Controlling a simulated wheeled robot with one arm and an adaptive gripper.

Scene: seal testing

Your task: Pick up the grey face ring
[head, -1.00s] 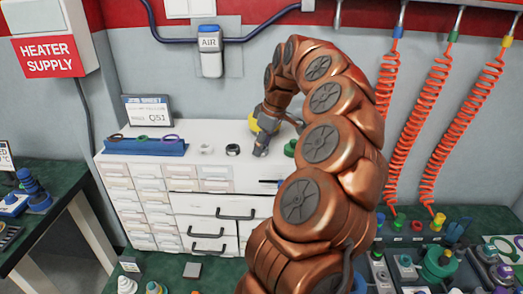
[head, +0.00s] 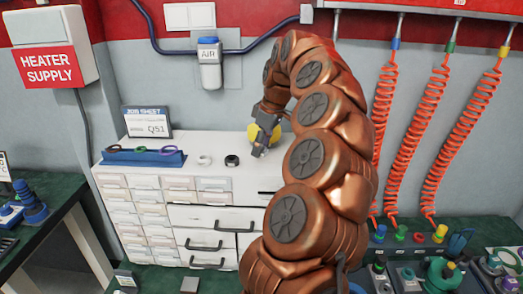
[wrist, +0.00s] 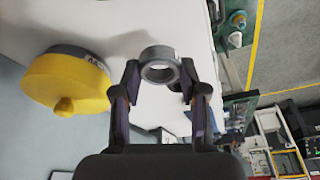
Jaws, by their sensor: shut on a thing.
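The grey face ring (wrist: 160,66) is between the fingertips of my gripper (wrist: 159,80) in the wrist view. The fingers are closed against its two sides, and its round hole faces the camera. In the head view my gripper (head: 260,152) points down over the right part of the white cabinet top. The ring cannot be made out there. The wrist view suggests it is over the white top, but the gap below it is hard to judge.
A yellow round object (wrist: 66,80) is close beside my gripper. A white ring (head: 204,160) and a black ring (head: 231,160) lie on the white cabinet top (head: 185,181). A blue rack (head: 143,158) with several coloured rings and a job sheet sign (head: 147,122) stand further left.

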